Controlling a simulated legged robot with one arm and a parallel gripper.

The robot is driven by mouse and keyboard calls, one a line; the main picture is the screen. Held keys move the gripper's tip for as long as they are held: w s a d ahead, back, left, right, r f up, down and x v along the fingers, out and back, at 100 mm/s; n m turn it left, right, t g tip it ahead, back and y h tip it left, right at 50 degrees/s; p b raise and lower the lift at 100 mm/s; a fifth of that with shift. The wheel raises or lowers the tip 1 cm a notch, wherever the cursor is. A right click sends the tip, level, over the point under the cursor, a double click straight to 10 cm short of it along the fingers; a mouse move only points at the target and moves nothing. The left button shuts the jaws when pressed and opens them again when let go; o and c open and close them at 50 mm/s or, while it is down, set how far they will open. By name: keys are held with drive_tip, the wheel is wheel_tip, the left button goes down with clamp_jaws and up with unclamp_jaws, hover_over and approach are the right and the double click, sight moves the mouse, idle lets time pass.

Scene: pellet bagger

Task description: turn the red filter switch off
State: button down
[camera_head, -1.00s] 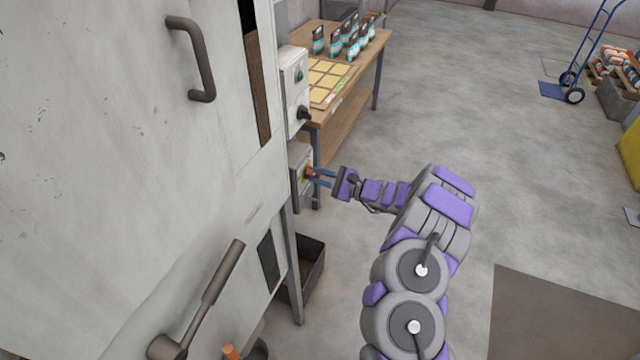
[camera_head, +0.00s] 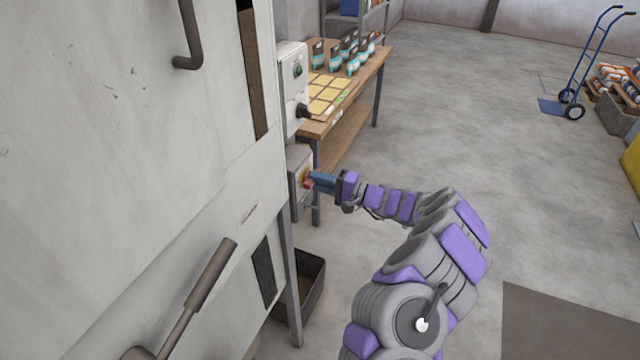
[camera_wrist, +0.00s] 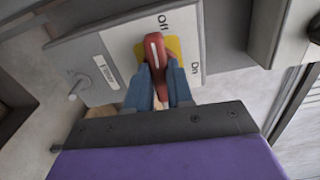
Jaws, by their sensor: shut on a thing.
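The red filter switch (camera_wrist: 156,58) sits on a yellow plate on a grey switch box (camera_wrist: 105,55), seen from close up in the wrist view. Its white-marked end lies close to the "Off" label, pointing up in that view. The "On" label is to the right. My gripper (camera_wrist: 160,88) is shut on the red handle, with one blue finger on each side. In the head view, my gripper (camera_head: 318,180) reaches the front of the switch box (camera_head: 299,180), and its fingers hide most of the switch.
A control box (camera_head: 293,85) with a green button and a black knob is mounted just above. The large grey machine (camera_head: 130,170) with a lever fills the left. A wooden table (camera_head: 318,128) with bags stands behind. Open floor (camera_head: 455,130) lies to the right.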

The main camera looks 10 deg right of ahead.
drive_tip(key=shift+f+n, duration=0.3)
drive_tip(key=shift+n, duration=0.2)
drive_tip(key=c, duration=1)
unclamp_jaws()
drive_tip(key=shift+r, duration=0.15)
drive_tip(key=p+v, duration=0.3)
drive_tip(key=v, duration=1.4)
drive_tip(key=shift+d+p, duration=0.2)
drive_tip(key=shift+p, duration=0.15)
drive_tip(key=shift+s, duration=0.1)
